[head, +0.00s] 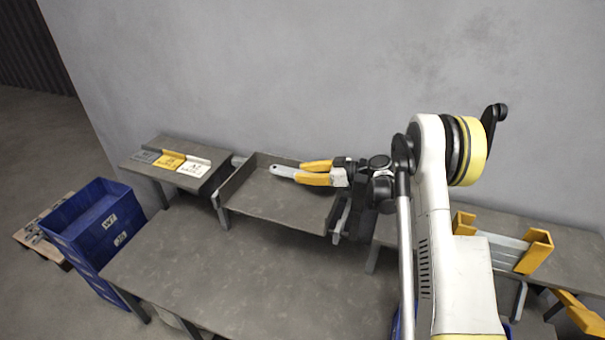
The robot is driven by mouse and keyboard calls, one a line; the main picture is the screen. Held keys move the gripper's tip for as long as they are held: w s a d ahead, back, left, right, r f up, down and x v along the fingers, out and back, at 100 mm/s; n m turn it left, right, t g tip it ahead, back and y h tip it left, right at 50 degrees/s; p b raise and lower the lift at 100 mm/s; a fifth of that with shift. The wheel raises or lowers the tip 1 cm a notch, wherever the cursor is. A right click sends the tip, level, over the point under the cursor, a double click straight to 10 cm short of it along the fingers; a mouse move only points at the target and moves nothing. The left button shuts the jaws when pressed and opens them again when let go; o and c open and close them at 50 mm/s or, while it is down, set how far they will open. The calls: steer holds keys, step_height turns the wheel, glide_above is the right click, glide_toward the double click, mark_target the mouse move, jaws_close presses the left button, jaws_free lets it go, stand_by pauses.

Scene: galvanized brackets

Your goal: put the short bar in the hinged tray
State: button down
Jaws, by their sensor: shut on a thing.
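My gripper (304,172) is shut on the short bar (281,170), a pale metal strip with a hole near its free end. The bar sticks out to the left past the yellow fingertips; its other end is hidden between them. The hinged tray (262,204) is grey and shallow, with a raised wall along its left side. The gripper and bar are over the back right part of the tray. I cannot tell whether the bar touches the tray floor. The tray looks empty otherwise.
A small shelf with grey, yellow and white labelled plates (172,161) stands left of the tray. Stacked blue crates (98,222) stand at the far left. The grey table (220,275) in front is clear. Yellow brackets holding metal bars (500,250) stand right of my arm.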

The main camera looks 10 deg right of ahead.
steer(key=shift+f, duration=0.3)
steer(key=c, duration=1.2)
jaws_free()
steer(key=shift+c, duration=0.2)
steer(key=shift+r, duration=0.2)
